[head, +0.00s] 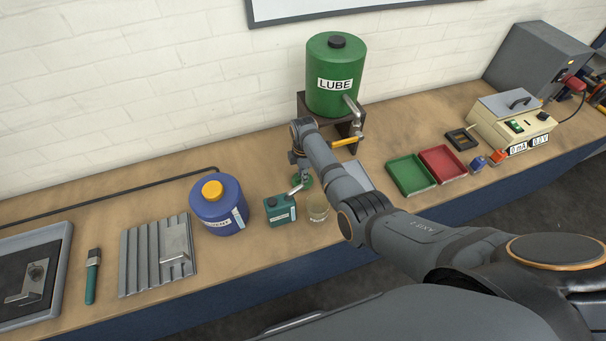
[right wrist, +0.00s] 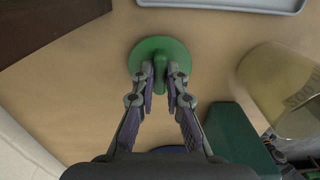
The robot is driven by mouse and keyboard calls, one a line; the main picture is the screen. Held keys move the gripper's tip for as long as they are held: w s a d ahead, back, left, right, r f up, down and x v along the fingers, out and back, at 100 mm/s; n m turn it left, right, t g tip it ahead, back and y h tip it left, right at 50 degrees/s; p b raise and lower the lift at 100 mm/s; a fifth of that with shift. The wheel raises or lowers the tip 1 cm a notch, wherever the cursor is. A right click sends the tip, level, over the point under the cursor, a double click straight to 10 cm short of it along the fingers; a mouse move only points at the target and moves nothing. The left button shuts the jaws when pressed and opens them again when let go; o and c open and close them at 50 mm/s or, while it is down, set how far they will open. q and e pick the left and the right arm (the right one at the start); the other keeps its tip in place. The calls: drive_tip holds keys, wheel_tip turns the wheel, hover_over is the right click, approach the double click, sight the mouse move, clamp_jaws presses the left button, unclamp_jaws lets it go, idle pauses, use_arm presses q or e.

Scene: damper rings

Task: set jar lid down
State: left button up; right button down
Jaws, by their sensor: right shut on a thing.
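The jar lid is a round green disc with a knob; in the right wrist view the lid (right wrist: 146,49) lies flat over the bench top. My right gripper (right wrist: 163,80) is shut on its knob. In the head view the lid (head: 306,182) shows partly under my right gripper (head: 299,172). I cannot tell whether it touches the bench. The open glass jar (head: 317,208) stands just in front of the lid; the jar also shows at the right of the right wrist view (right wrist: 280,90). My left gripper is not in view.
A teal oil can (head: 280,212) stands left of the jar. A grey tray (head: 357,177) lies to the right, partly behind my arm. The green LUBE tank (head: 334,60) on its dark stand is behind. A blue container (head: 217,207) is further left.

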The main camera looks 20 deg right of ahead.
drive_tip(key=shift+f, duration=0.15)
drive_tip(key=c, duration=1.3)
unclamp_jaws()
wheel_tip(320, 180, up, 12)
drive_tip(key=shift+c, duration=0.4)
clamp_jaws()
drive_tip(key=shift+f, duration=0.1)
